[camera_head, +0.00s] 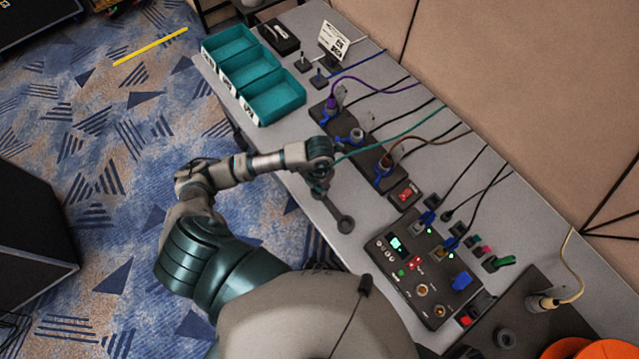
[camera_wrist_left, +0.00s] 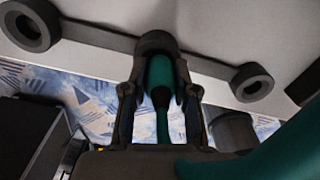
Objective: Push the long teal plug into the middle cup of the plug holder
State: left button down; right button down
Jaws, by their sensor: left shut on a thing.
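The long teal plug (camera_wrist_left: 160,72) is between the two fingers of my left gripper (camera_wrist_left: 160,100), which is shut on it. The plug's far end meets the dark middle cup (camera_wrist_left: 156,41) of the plug holder (camera_wrist_left: 95,35); how deep it sits cannot be told. Empty cups show on either side in the wrist view. In the head view my left gripper (camera_head: 318,183) is over the holder (camera_head: 333,207) at the table's front edge. There the plug and middle cup are hidden, and the near end cup (camera_head: 345,225) shows. My right gripper is not in view.
Dark socket blocks (camera_head: 380,167) with cables stand behind the gripper, a control panel (camera_head: 425,265) to the right. Teal bins (camera_head: 255,75) stand at the far left. Clear table lies around the holder.

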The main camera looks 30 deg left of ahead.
pick_arm(q)
jog(key=c, duration=0.8)
grip_release()
notch_tip(320, 180, up, 12)
dwell(0.4)
